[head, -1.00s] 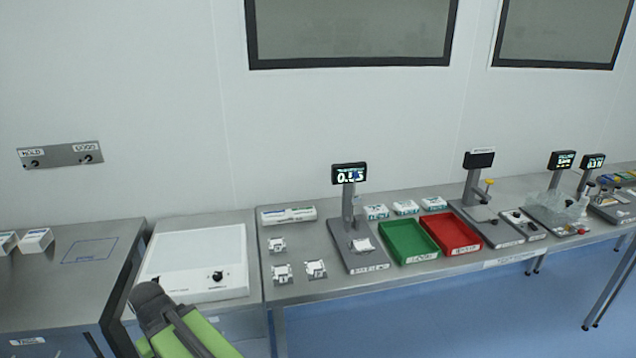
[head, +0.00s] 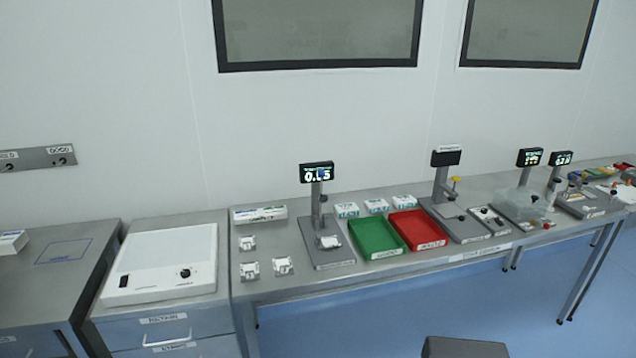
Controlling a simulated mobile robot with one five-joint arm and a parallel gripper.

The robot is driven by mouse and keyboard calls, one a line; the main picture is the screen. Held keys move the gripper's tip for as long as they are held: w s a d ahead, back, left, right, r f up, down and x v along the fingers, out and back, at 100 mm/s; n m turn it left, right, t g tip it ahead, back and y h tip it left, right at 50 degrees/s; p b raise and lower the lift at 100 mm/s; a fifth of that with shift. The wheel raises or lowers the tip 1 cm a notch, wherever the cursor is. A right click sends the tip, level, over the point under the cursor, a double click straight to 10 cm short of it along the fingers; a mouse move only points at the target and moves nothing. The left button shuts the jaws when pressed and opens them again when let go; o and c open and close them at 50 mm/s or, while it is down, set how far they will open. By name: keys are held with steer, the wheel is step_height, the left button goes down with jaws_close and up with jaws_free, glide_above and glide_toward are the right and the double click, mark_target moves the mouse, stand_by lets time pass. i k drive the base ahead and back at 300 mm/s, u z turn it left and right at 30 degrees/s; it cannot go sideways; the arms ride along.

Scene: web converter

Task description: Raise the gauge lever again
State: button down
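A grey gauge stand (head: 316,205) with a lit display (head: 317,173) stands on the steel bench, left of the green tray. The display seems to read about 0.15. A small lever-like part (head: 324,199) shows at the side of its column, too small to tell whether it is up or down. A white sample (head: 329,242) lies on the gauge's base. My gripper is not visible in this view. A grey block at the bottom edge may be part of my own body.
A green tray (head: 351,239) and a red tray (head: 393,226) sit right of the gauge. Several white samples (head: 250,268) lie to its left, beside a white light box (head: 205,245). More stands, one with a yellow knob (head: 455,180), are further right.

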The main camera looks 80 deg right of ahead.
mark_target(323, 197)
steer(key=u, duration=0.1)
steer(key=k, duration=0.45)
steer(key=z, duration=1.3)
steer(key=i, duration=0.55)
steer(key=u, duration=0.3)
